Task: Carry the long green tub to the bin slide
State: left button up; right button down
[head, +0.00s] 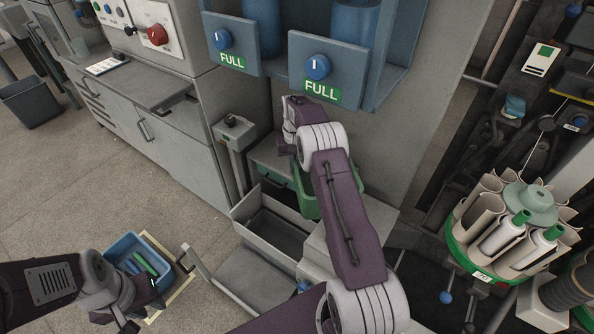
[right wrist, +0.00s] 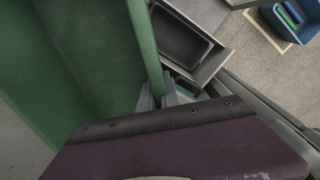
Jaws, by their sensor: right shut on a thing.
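The long green tub (head: 306,197) hangs partly hidden behind my right arm in the head view. Its green walls (right wrist: 85,65) fill the left of the right wrist view. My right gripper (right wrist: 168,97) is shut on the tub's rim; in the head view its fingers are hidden. A grey open-topped tray (head: 240,213), empty, lies just left of and below the tub; it also shows in the right wrist view (right wrist: 208,67). I cannot tell whether this is the bin slide. My left gripper (head: 140,312) is over a blue crate, its fingers unclear.
The blue crate (head: 118,248) with green and blue pieces stands on a yellow-marked floor square. A grey post (head: 233,150) and cabinet (head: 160,140) stand to the left. Blue holders labelled FULL (head: 325,80) overhang above. A round rack of tubes (head: 460,255) is at right.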

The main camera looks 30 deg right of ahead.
jog(key=s+a, duration=0.4)
jog(key=a, duration=0.4)
jog(key=s+a+p, duration=0.1)
jog(key=s+a, duration=0.3)
jog(key=a, duration=0.4)
jog(key=shift+s+a, duration=0.25)
jog(key=shift+f, duration=0.1)
